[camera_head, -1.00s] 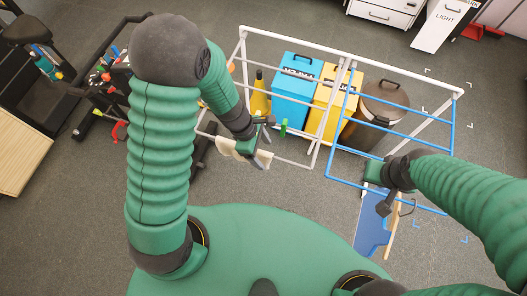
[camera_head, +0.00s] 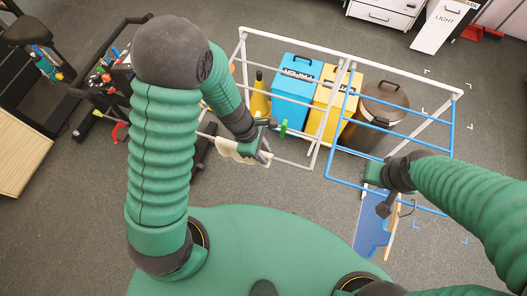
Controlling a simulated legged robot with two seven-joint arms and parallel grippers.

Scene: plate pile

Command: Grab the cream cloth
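The cream cloth (camera_head: 228,149) hangs over the lower bar on the left side of the white rack (camera_head: 293,39). My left gripper (camera_head: 263,148) is at the cloth's right end, and its fingers overlap the cloth in the picture. The view is too small to tell whether the fingers are open or closed on it. My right gripper (camera_head: 387,205) is by the blue frame at the right, away from the cloth. Its finger state does not show clearly.
Behind the rack stand a blue bin (camera_head: 294,92), a yellow bin (camera_head: 328,103), a brown bin (camera_head: 374,116) and a yellow bottle (camera_head: 259,96). A blue frame (camera_head: 447,128) joins the rack at the right. A blue board (camera_head: 371,235) lies below it.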

